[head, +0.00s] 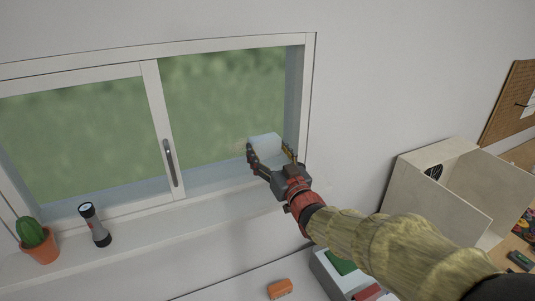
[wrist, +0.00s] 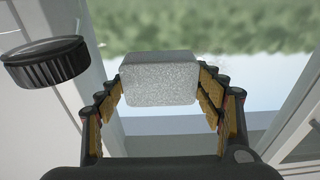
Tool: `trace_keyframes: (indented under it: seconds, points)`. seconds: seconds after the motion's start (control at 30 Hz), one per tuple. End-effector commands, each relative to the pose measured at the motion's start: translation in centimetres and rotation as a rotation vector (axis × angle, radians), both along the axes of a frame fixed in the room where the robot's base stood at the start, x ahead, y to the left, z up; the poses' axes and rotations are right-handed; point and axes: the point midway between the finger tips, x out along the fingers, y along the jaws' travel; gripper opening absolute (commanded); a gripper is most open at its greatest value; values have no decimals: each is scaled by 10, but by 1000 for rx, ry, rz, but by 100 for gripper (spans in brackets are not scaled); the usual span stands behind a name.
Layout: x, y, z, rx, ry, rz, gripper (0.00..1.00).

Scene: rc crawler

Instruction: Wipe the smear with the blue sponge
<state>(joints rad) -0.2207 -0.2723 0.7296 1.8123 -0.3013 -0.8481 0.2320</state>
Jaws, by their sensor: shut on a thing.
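My gripper (head: 269,155) is shut on a pale, blue-grey block, the sponge (head: 265,142), in front of the right window pane near its lower right corner. In the wrist view the sponge (wrist: 160,80) looks light grey and speckled, held level between the two fingers of my gripper (wrist: 160,95). I cannot tell whether the sponge touches the glass. I cannot make out the smear clearly. The right window pane (head: 220,105) shows blurred green outside.
A potted cactus (head: 38,240) and a flashlight (head: 95,225) stand on the sill at left. Below are an orange block (head: 280,288) and a grey bin (head: 335,275). An open wooden box (head: 440,190) is at right. A black ribbed thing (wrist: 45,62) shows in the wrist view.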

Motion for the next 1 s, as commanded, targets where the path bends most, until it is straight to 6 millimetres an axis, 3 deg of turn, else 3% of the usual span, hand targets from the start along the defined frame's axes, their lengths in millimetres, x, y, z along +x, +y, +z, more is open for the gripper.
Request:
trace_keyframes:
  seconds: [0.3, 0.63, 1.0]
  points:
    - [-13, 25, -2, -1, -3, 6, 47]
    - [-18, 35, 0, 0, -1, 4, 47]
    - [-30, 62, -2, 0, -1, 5, 47]
